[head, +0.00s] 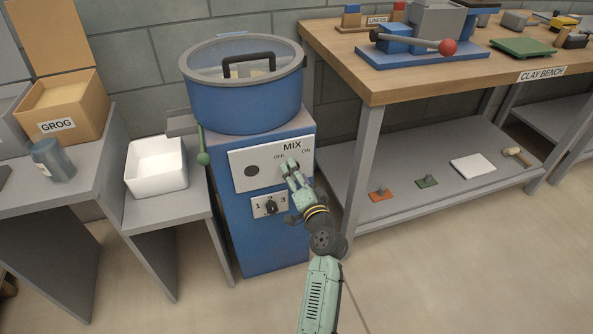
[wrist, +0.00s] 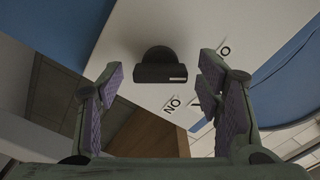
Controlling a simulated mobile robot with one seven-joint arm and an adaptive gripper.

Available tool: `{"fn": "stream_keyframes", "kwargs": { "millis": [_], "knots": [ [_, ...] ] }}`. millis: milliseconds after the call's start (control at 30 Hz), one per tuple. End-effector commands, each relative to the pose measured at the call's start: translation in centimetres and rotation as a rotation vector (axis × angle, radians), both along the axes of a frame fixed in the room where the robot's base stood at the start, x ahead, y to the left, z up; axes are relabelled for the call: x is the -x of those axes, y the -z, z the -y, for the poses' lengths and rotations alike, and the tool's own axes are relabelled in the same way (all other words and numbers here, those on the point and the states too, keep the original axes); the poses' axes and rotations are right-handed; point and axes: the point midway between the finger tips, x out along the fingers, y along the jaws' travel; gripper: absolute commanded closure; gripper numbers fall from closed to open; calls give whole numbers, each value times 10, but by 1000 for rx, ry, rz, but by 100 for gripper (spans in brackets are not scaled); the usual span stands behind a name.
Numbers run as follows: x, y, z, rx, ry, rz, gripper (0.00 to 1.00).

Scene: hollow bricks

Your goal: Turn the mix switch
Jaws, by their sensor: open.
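The mix switch is a dark knob (wrist: 160,66) with a short white mark on its bar, on a white panel (head: 243,178). The panel is on the front of the blue mixer (head: 258,248) and is lettered MIX, OFF and ON. In the head view my gripper (head: 289,166) is in front of the panel below those letters and hides the switch. In the wrist view my gripper (wrist: 162,75) is open. The knob shows in the gap between its two purple-padded fingers, with visible space on both sides. The ON label shows upside down near the knob.
A lower plate has a second dark knob (head: 270,207) marked 1 and 3. A white bin (head: 157,168) stands left, the clay bench (head: 372,88) right. Floor in front is clear.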

Motion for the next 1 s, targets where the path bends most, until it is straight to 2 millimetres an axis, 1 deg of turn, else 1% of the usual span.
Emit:
{"fn": "stream_keyframes", "kwargs": {
  "millis": [100,367,1000],
  "knots": [
    [-6,0,-2,1,-1,0,40],
    [-7,0,-3,1,0,0,40],
    [-7,0,-2,1,0,0,82]
  ]
}}
